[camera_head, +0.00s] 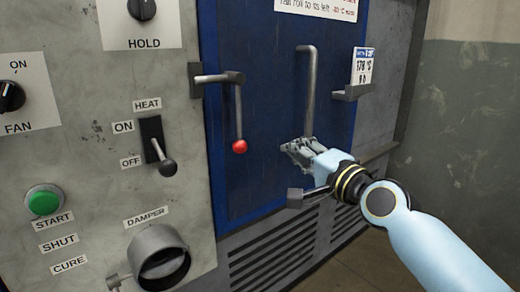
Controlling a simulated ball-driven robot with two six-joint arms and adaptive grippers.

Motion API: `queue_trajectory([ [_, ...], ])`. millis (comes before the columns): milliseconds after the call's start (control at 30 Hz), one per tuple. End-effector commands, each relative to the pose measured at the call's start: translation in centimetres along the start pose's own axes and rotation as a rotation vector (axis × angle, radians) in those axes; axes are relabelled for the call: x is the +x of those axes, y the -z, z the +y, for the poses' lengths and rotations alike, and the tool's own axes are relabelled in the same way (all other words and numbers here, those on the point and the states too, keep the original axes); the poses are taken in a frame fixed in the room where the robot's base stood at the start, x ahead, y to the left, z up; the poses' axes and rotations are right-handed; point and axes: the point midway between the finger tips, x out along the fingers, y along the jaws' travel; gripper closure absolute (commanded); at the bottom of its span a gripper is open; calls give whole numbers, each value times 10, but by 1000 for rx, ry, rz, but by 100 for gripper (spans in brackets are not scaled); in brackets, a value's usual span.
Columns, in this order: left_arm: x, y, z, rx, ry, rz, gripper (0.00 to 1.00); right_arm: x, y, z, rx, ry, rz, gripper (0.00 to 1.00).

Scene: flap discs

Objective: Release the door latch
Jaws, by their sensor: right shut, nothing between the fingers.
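The blue door (268,125) fills the middle of the head view and looks closed. Its latch (237,110) is a grey lever that hangs down from a pivot at the door's left edge and ends in a red ball. A grey vertical bar handle (310,90) stands on the door to the right of the latch. My right gripper (292,147) is shut and empty in front of the door, just below the bar handle and to the right of the red ball, apart from the ball. My left gripper is not in view.
The grey panel at left carries a heat lever (158,148), a green start button (43,201), a fan knob (10,97), a hold knob (142,8) and a damper (160,258). A small bracket with a card (362,68) is right of the handle. Vents (275,250) lie below.

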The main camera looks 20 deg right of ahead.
Motion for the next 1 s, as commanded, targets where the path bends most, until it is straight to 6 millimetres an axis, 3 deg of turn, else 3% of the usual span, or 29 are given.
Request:
queue_trajectory([
  [367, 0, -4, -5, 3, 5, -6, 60, 6, 0, 0, -1, 0, 1, 100],
  [567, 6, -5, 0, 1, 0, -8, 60, 37, 0, 0, -1, 1, 2, 100],
  [867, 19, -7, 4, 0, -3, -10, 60, 101, 0, 2, 0, -1, 0, 100],
  [1000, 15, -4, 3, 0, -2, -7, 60, 94, -21, 0, 1, -2, -1, 100],
])
